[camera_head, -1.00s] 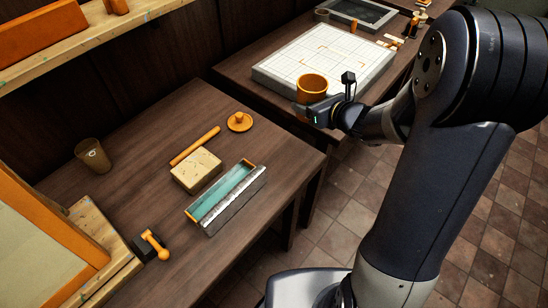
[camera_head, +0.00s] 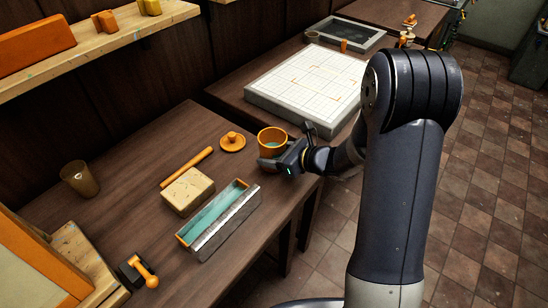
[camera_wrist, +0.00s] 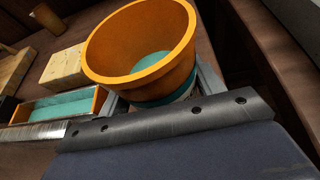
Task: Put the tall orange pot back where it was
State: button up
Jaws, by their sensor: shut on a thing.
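An orange pot (camera_head: 272,144) with a wide open top and a teal inside bottom is held by my gripper (camera_head: 281,160). In the wrist view the same orange pot (camera_wrist: 135,45) sits between the fingers, which are shut on its lower part, where a teal and pale band shows. The pot looks about upright over the back right part of the near table (camera_head: 130,150), just right of a round orange lid (camera_head: 232,142). I cannot tell whether its base touches the table.
A yellowish block (camera_head: 187,191), an orange rod (camera_head: 186,167) and a teal-lined tray (camera_head: 218,220) lie on the near table. A brown cup (camera_head: 80,178) stands at the left. A white gridded slab (camera_head: 310,85) covers the table behind. A shelf (camera_head: 110,35) overhangs at upper left.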

jog(key=shift+f, duration=0.85)
jog(key=shift+f, duration=0.1)
jog(key=shift+f, duration=0.15)
jog(key=o, duration=1.2)
jog(key=shift+r, duration=0.35)
jog(key=b+v, duration=0.1)
jog(key=v, duration=1.1)
jog(key=shift+f, duration=0.1)
